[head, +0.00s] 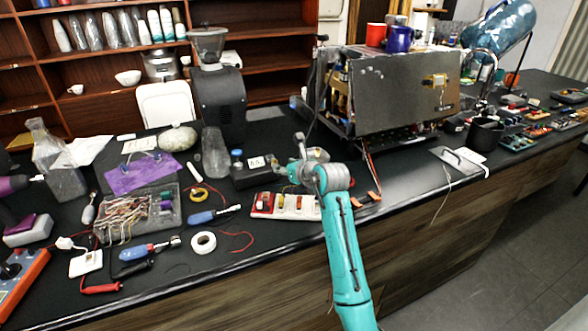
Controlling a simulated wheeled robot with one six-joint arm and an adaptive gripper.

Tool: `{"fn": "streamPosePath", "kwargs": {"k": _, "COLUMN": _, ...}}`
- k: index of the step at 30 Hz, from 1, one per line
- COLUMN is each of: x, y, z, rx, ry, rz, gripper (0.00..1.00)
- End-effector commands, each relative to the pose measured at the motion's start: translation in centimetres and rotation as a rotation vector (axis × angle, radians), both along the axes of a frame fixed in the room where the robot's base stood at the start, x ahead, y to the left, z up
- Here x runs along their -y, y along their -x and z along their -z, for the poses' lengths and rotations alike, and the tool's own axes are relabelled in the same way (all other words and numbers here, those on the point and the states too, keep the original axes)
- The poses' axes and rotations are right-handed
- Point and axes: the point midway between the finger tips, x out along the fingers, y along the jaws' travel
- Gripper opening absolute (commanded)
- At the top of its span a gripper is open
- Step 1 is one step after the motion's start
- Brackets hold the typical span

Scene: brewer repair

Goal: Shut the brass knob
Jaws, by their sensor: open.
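The brewer is a large steel-sided machine (395,100) at the back right of the counter, with its left side open. A small brass-coloured fitting (437,82) sits on its steel panel. It may be the brass knob, but it is too small to tell its setting. My teal and grey arm reaches up from the front edge. My gripper (290,170) is open, small in the view and partly hidden by my wrist. It is beside a small black box (252,172) with a white label, left of the brewer and well apart from the brass fitting.
A red and white block strip (285,206) lies below my gripper. A black grinder (218,100) stands behind. Tools, tape rolls and a parts tray (135,214) crowd the left. Red and blue cups (398,39) stand on the brewer. The counter in front of the brewer is mostly clear.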

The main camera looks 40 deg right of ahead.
Motion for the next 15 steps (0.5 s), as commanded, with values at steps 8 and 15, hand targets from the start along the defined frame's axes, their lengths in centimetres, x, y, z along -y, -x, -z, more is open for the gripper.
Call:
{"fn": "streamPosePath", "kwargs": {"k": 8, "x": -0.6, "y": 4.3, "z": -1.8, "rx": 0.001, "ry": 0.001, "rz": 0.002, "gripper": 0.47}}
{"fn": "streamPosePath", "kwargs": {"k": 15, "x": -0.9, "y": 5.5, "z": -2.2, "rx": -0.001, "ry": -0.001, "rz": 0.000, "gripper": 0.47}}
